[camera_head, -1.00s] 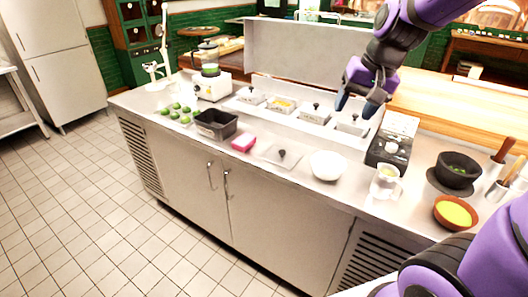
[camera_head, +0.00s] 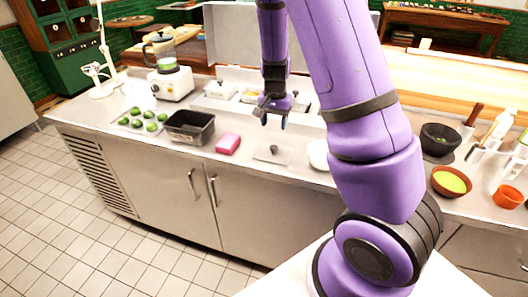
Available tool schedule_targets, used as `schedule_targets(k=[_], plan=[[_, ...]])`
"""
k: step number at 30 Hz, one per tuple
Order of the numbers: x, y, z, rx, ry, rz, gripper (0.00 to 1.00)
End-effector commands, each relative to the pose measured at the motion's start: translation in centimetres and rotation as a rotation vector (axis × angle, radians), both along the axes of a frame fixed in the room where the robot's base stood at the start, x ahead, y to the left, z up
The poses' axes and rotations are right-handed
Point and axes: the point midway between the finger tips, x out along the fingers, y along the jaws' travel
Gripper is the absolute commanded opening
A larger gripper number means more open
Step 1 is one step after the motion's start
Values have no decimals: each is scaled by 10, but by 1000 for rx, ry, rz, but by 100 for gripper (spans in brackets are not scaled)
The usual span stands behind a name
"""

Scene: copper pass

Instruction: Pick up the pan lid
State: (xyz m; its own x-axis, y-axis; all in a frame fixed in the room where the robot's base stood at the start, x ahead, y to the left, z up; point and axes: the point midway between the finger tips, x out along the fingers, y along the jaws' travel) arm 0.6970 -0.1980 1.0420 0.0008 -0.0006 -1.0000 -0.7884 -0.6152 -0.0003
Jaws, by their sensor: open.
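A pale flat pan lid (camera_head: 263,155) with a dark knob (camera_head: 274,148) lies on the steel counter near its front edge, between a pink block and a white bowl. My gripper (camera_head: 273,121) points down, open and empty. In the picture it is just above and behind the lid's knob, apart from it. Similar knobbed lids sit on the pans set in the raised rail (camera_head: 228,97) behind; my arm and gripper hide part of that row.
The pink block (camera_head: 228,144) and a black tub (camera_head: 190,128) lie left of the lid. The white bowl (camera_head: 317,152) at its right is partly hidden by my arm. Limes (camera_head: 150,126) and a blender (camera_head: 167,82) are farther left; bowls (camera_head: 451,182) stand at right.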

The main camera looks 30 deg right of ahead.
Motion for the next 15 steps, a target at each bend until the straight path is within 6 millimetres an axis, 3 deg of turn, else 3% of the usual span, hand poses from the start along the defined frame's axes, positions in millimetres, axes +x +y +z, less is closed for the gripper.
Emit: schedule_targets(k=[9, 15], plan=[[-1, -1, -43, 1, 4, -2, 58], [-1, 0, -56, 0, 3, -1, 58]])
